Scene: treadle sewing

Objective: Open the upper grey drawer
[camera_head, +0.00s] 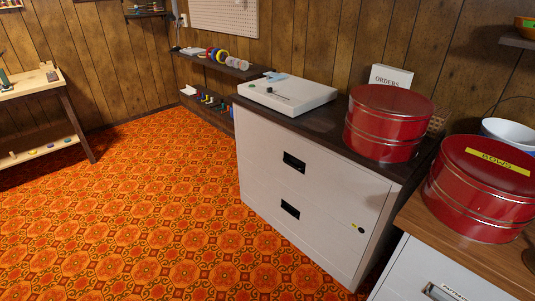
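A light grey two-drawer cabinet stands right of centre in the head view. Its upper grey drawer (330,176) looks shut, with its front flush with the cabinet. A black recessed handle (294,162) sits near the upper middle of that front. The lower drawer (268,222) also looks shut and has its own black handle (290,209). A small round lock (361,229) shows near the lower right of the front. My gripper is not in view.
On the cabinet's dark top stand a white flat case (300,98), a red round tin (388,125) and a box marked ORDERS (391,77). Another red tin (482,190) stands on the wooden counter at right. The orange patterned floor (160,215) before the drawers is clear.

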